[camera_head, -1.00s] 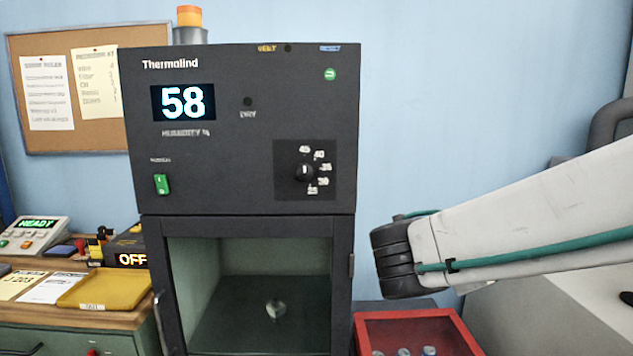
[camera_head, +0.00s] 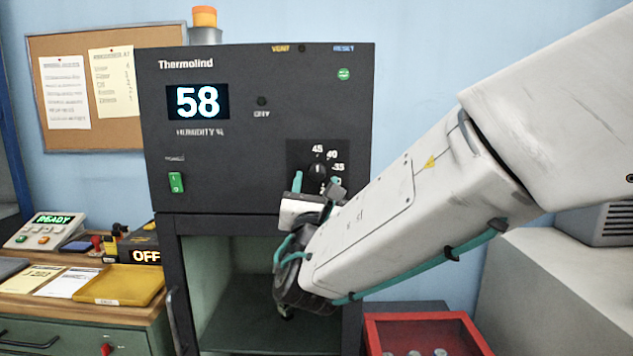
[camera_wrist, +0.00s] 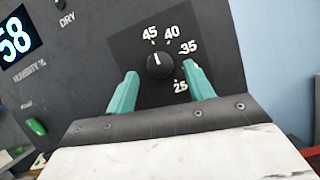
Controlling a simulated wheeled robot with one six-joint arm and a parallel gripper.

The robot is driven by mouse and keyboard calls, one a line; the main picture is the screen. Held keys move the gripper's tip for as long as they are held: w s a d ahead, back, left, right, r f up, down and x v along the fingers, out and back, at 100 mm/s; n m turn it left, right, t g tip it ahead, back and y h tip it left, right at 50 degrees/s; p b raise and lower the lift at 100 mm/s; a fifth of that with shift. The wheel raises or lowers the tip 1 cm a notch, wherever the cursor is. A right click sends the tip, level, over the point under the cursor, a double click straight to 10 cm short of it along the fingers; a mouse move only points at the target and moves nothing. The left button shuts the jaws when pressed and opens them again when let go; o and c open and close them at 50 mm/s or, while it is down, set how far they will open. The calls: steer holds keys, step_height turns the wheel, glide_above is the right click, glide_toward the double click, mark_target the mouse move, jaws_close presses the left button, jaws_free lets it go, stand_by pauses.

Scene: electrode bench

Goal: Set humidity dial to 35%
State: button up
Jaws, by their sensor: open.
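In the head view the dial (camera_head: 317,172) is just above my fingers. My gripper (camera_wrist: 160,80) is open, with one teal finger on each side below the knob, apart from it and holding nothing. The humidity display (camera_head: 198,102) reads 58.
A green rocker switch (camera_head: 176,183) is on the cabinet's left. Below is an open chamber (camera_head: 225,290). A red-rimmed box (camera_head: 425,318) stands at lower right. A yellow tray (camera_head: 118,286) and an OFF-marked device (camera_head: 146,256) sit on the left bench.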

steer(key=shift+x, duration=0.75)
steer(key=c, duration=1)
